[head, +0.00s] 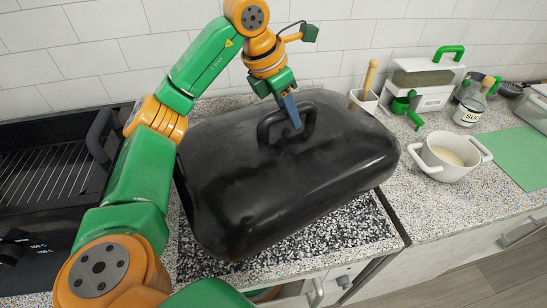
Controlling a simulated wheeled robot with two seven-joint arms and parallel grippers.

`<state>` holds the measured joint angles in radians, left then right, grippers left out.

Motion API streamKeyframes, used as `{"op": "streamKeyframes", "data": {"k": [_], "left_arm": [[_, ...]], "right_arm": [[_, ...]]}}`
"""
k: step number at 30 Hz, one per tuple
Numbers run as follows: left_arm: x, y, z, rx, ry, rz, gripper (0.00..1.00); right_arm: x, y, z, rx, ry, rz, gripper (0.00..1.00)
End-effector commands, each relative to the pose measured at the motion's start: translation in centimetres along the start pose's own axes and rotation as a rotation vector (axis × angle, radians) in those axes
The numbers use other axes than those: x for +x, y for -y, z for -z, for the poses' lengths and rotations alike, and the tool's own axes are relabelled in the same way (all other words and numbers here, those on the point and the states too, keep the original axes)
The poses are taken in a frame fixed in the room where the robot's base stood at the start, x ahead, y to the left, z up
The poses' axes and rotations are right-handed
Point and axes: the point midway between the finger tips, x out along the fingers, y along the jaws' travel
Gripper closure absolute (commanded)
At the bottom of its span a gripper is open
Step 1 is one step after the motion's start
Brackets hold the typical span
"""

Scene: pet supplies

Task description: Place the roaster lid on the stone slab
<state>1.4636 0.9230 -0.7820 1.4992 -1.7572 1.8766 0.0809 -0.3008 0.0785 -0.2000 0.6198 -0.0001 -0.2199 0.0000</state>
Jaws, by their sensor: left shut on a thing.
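The roaster lid (290,170) is a large black dome with a loop handle on top, in the middle of the head view. My left gripper (293,118) reaches down from above and is shut on the lid's handle. The stone slab (345,233) is black-and-white speckled and lies on the counter below the lid. Its front and right edges show, while the lid hides the rest. I cannot tell whether the lid touches the slab or hangs just above it. My right gripper is not in view.
A black open roaster (45,165) with a wire rack stands at the left. To the right are a white pot (448,157), a labelled bottle (470,108), a white-and-green dispenser (424,80) and a green mat (510,157). A tiled wall stands behind.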

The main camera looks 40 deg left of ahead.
Motion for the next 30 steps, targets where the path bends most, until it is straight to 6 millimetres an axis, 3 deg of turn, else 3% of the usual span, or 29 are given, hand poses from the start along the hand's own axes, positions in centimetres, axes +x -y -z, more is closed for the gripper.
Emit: {"op": "streamKeyframes", "data": {"k": [2, 18, 26, 27, 29, 30], "left_arm": [[0.0, -0.4, 0.0, -0.053, 0.007, -0.020, 1.00], [8.3, -0.5, 3.5, -0.078, 0.005, -0.028, 1.00], [8.9, -0.5, 3.7, -0.076, 0.007, -0.029, 1.00], [9.1, -0.5, 3.8, -0.076, 0.003, -0.028, 0.58], [9.1, -0.5, 3.8, -0.076, 0.003, -0.028, 0.42], [9.0, -0.5, 3.8, -0.076, 0.003, -0.028, 0.39]], "right_arm": [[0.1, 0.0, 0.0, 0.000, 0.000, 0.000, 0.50], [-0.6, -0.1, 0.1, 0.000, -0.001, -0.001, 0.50], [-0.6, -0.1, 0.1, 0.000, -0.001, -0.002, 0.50], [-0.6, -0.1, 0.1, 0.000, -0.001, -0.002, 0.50], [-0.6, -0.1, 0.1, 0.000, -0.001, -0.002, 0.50], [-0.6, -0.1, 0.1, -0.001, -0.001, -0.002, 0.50]]}}
